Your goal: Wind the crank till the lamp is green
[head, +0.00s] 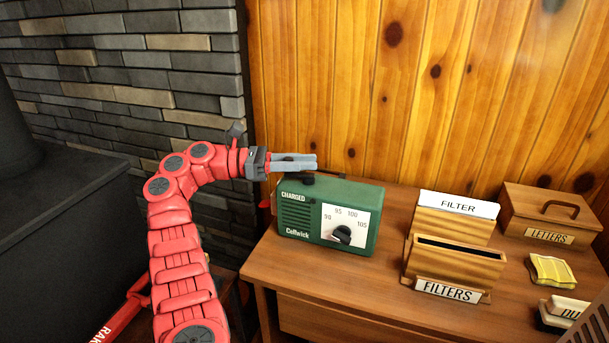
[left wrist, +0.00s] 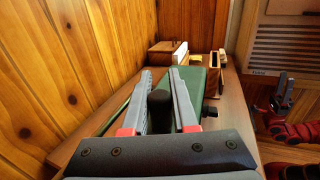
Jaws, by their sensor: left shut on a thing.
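A green radio (head: 330,215) with a white dial and the word CHARGED stands at the left end of the wooden desk. My left gripper (head: 293,163) is over its top left part. In the left wrist view my left gripper (left wrist: 163,95) has its fingers on either side of a dark knob (left wrist: 159,110), which I take for the crank's handle. The rest of the crank is mostly hidden. A small red part (head: 265,203) shows at the radio's left side; I cannot tell if it is the lamp. No green light shows. My right gripper (left wrist: 281,93) is small in the left wrist view.
A wooden FILTERS box (head: 455,264), a wooden LETTERS box (head: 549,215) and a yellow pad (head: 551,270) stand on the desk (head: 385,293) to the radio's right. The plank wall (head: 340,90) is close behind. A dark stove-like block (head: 75,220) stands at left.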

